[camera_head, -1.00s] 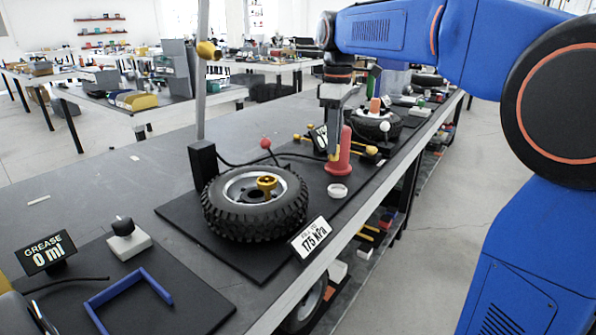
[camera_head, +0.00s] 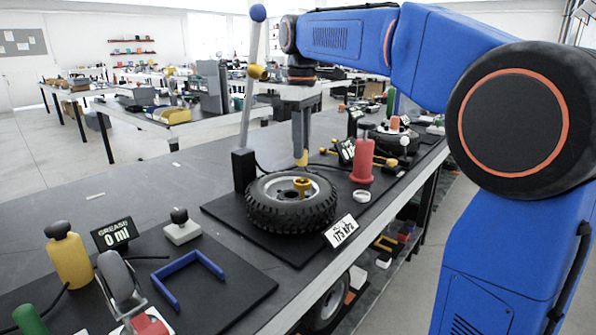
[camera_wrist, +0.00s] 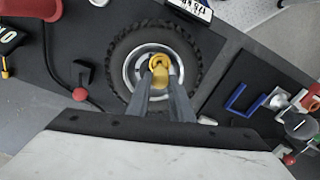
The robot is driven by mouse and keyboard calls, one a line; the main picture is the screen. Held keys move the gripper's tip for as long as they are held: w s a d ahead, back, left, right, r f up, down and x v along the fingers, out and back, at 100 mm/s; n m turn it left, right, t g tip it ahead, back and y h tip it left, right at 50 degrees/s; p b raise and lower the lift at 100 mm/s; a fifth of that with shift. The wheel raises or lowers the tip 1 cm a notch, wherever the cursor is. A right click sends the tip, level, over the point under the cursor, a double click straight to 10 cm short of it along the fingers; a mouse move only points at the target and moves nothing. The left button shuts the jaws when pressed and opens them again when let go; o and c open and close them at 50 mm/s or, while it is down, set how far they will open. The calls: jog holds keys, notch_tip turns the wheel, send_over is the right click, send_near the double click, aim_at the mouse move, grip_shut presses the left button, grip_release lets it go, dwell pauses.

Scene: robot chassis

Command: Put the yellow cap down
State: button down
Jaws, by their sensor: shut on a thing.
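My gripper (camera_head: 301,160) is shut on the small yellow cap (camera_wrist: 161,77), which also shows at its fingertips in the head view (camera_head: 301,157). It points down over the wheel (camera_head: 262,213), which lies flat on a black mat. A gold ring-shaped piece (camera_head: 302,183) stands at the wheel's hub. In the wrist view the cap overlaps the near side of this gold piece (camera_wrist: 159,59). In the head view a gap shows between them. The wheel's tyre (camera_wrist: 118,62) surrounds the fingers in the wrist view.
A pressure sign (camera_head: 341,231) reads 175 kPa at the front edge.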

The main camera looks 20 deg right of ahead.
aim_at(302, 165)
jog(key=shift+f, duration=2.85)
jog(key=shift+f, duration=0.1)
jog(key=c, duration=1.6)
grip_release()
jog(key=shift+o, duration=0.2)
notch_tip(302, 165, up, 12)
jog(key=shift+r, duration=0.1)
jog(key=shift+d, duration=0.1)
